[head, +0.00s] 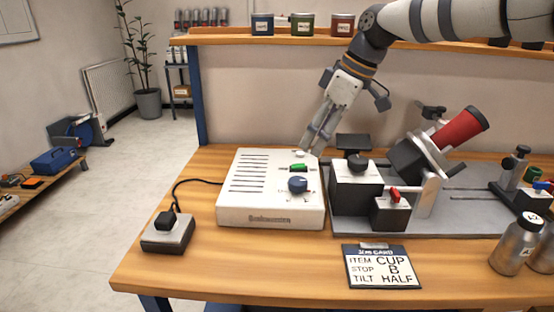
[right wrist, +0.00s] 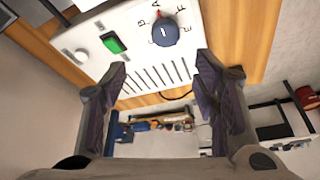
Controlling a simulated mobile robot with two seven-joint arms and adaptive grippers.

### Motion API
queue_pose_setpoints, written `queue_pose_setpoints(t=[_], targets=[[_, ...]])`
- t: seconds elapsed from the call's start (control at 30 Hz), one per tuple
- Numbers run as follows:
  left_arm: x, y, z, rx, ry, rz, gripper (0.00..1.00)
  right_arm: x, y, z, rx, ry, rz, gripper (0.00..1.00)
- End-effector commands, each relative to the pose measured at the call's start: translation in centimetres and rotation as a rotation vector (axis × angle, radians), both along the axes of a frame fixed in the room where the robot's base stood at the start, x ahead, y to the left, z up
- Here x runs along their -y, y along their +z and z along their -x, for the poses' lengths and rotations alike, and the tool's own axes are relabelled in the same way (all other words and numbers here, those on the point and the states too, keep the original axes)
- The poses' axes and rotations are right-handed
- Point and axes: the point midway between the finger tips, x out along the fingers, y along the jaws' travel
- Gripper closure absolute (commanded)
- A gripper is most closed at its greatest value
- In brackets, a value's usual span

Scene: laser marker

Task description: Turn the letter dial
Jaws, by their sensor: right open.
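The letter dial (head: 298,184) is a round blue knob on top of the white control box (head: 270,217). In the right wrist view the dial (right wrist: 165,32) has letters around it, A, B, C, E and F among them, and a red mark near the A. My right gripper (head: 312,147) reaches down over the back right of the box, behind the dial and apart from it. In the right wrist view its two fingers (right wrist: 161,66) are spread with nothing between them. My left gripper is not in view.
A green switch (head: 299,167) sits behind the dial. A grey plate with black blocks and a red cup (head: 461,126) stands to the right. A card (head: 382,267) in front reads CUP, B, HALF.

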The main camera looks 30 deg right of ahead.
Motion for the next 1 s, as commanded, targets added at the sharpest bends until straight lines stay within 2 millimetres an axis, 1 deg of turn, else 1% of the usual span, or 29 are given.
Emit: queue_pose_setpoints(t=[0.07, 0.13, 0.17, 0.3, 0.4, 0.5, 0.67, 0.9, 0.93, 0.97, 1.0], targets=[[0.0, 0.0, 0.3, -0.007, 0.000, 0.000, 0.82, -0.1, -0.6, -0.1, -0.003, 0.001, 0.000, 0.45], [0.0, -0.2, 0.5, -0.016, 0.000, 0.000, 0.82, -0.4, -1.8, -0.5, -0.006, 0.001, 0.000, 0.45], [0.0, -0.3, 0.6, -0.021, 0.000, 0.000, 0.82, -0.5, -2.5, -0.6, -0.008, 0.001, -0.001, 0.45], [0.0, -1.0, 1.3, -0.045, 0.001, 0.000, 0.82, -1.4, -6.2, -1.8, -0.012, 0.000, -0.001, 0.45], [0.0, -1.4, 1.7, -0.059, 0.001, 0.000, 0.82, -2.0, -8.5, -2.5, -0.012, 0.001, -0.001, 0.45], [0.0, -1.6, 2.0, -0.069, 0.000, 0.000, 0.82, -2.4, -10.1, -3.0, -0.009, 0.000, -0.002, 0.45], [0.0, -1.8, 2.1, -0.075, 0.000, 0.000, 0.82, -2.7, -11.2, -3.5, -0.003, 0.001, 0.000, 0.45], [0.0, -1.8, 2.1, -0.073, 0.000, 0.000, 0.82, -2.8, -11.1, -3.6, 0.002, 0.000, 0.000, 0.45], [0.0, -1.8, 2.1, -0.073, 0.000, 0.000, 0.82, -2.8, -11.1, -3.6, 0.002, 0.000, 0.000, 0.47], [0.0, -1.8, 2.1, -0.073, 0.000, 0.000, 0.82, -2.8, -11.1, -3.6, 0.002, 0.000, 0.000, 0.54], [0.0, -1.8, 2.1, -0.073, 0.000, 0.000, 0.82, -2.8, -11.1, -3.6, 0.001, 0.000, 0.000, 0.63]])
